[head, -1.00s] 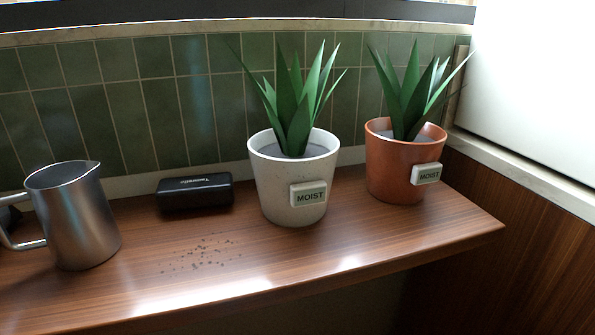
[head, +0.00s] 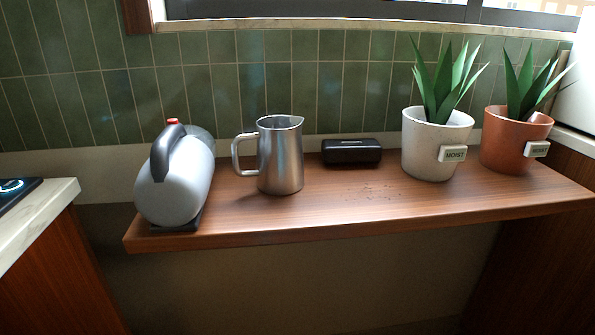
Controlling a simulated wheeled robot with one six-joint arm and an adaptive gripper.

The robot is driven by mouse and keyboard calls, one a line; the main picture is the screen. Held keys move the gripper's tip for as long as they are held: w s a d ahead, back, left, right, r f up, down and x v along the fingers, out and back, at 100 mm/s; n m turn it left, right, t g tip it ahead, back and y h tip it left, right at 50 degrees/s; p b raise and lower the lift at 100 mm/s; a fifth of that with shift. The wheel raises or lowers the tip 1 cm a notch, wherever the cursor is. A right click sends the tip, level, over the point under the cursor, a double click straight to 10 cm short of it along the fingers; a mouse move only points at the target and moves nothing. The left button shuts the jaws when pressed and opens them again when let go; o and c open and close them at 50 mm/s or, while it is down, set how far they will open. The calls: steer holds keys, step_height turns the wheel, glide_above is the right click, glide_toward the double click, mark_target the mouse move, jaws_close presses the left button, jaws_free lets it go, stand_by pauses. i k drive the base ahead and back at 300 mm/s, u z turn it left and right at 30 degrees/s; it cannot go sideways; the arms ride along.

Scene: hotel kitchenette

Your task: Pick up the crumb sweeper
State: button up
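A small black box-shaped object (head: 351,152), which looks like the crumb sweeper, lies on the wooden shelf against the back wall. It sits between a steel pitcher and a white plant pot, apart from both. Faint dark crumbs (head: 378,192) are scattered on the shelf in front of it. My gripper is not in view.
The steel pitcher (head: 281,155) has its handle to the left. The white pot (head: 430,150) and terracotta pot (head: 513,142) hold plants. A counter edge (head: 40,210) is at far left.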

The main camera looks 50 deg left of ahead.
mark_target(352, 150)
steer(key=k, duration=0.45)
steer(key=u, duration=0.75)
